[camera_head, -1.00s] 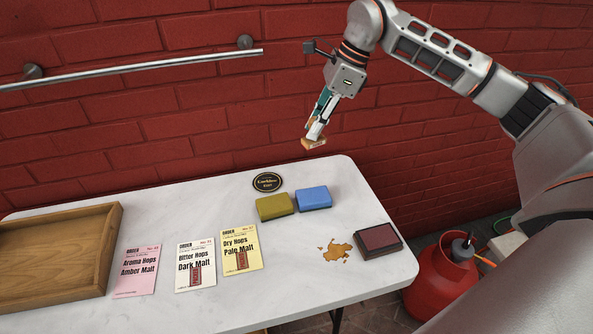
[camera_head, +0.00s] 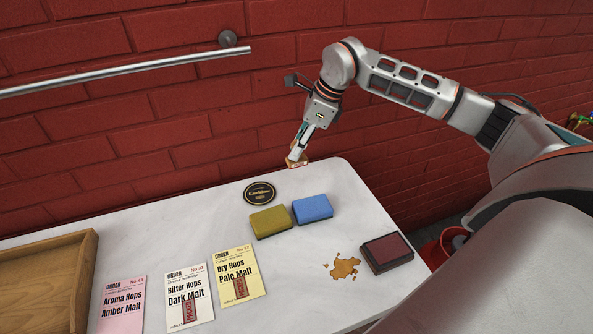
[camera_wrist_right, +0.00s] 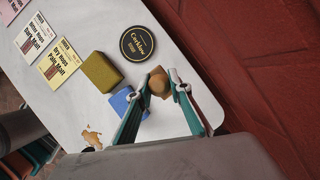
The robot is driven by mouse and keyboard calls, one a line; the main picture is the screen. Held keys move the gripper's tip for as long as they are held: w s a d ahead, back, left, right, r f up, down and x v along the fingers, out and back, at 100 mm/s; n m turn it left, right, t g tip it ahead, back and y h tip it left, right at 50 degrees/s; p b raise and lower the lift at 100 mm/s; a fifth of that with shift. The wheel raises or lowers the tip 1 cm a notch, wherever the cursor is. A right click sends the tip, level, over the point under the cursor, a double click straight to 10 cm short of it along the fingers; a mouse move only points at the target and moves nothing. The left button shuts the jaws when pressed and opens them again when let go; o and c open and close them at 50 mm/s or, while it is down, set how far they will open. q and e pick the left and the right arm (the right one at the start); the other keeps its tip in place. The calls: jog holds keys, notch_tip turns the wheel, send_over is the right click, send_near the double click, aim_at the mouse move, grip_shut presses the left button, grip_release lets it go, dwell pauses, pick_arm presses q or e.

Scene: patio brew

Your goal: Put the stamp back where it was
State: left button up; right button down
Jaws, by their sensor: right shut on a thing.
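My right gripper (camera_head: 299,146) is shut on the stamp (camera_head: 297,161), a small wooden block with a knob. It holds the stamp above the far edge of the table, to the right of the round black coaster (camera_head: 260,193). In the right wrist view the stamp (camera_wrist_right: 159,82) sits between the fingertips (camera_wrist_right: 160,84), with the blue sponge partly hidden behind a finger. The dark red ink pad (camera_head: 387,252) lies at the table's right edge. My left gripper is not in view.
A yellow sponge (camera_head: 270,221) and a blue sponge (camera_head: 312,209) lie side by side. A brown spill (camera_head: 343,267) is left of the ink pad. Order cards in pink (camera_head: 123,306), white (camera_head: 188,297) and yellow (camera_head: 239,275) lie near a wooden tray (camera_head: 83,280). A brick wall (camera_head: 190,105) with a metal rail stands behind.

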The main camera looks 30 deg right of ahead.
jog(key=shift+f+b, duration=0.3)
jog(key=shift+f, duration=3.6)
jog(key=shift+f, duration=0.1)
jog(key=c, duration=1.8)
grip_release()
jog(key=shift+c, duration=0.2)
jog(key=p+v, duration=0.1)
jog(key=v, duration=1.1)
